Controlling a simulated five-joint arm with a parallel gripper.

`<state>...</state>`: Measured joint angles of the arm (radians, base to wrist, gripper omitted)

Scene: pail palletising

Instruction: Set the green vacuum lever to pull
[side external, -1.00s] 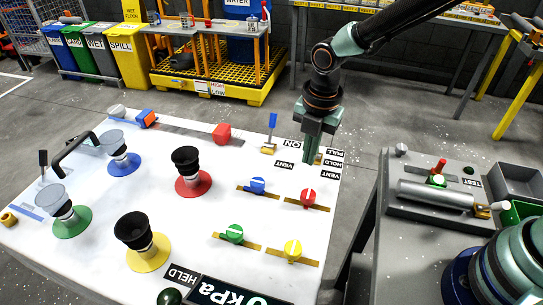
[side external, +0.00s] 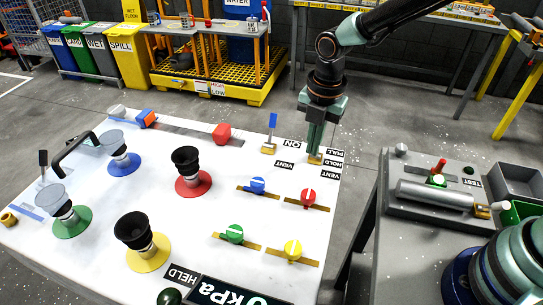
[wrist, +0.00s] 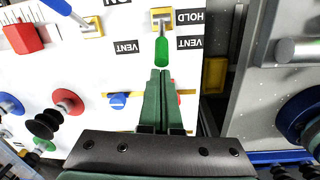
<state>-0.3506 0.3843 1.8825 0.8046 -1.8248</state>
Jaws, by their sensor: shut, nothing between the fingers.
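The green vacuum lever (wrist: 161,50) shows in the wrist view. Its green handle hangs down the picture from a metal pivot on a yellow base (wrist: 164,20), with its tip below the level of the VENT label (wrist: 190,43). The HOLD label (wrist: 188,17) is beside the pivot. The PULL label (side external: 335,152) shows in the side view. My gripper (wrist: 160,74) is shut and empty, its fingertips right by the handle's tip; I cannot tell if they touch. In the side view my gripper (side external: 315,151) hides most of the lever.
A blue-handled lever (side external: 272,125) stands left of my gripper. Blue (side external: 257,185), red (side external: 308,197), green (side external: 235,233) and yellow (side external: 293,249) knobs sit nearer the camera. Suction cups fill the panel's left. A grey bench (side external: 395,240) is to the right, across a gap.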

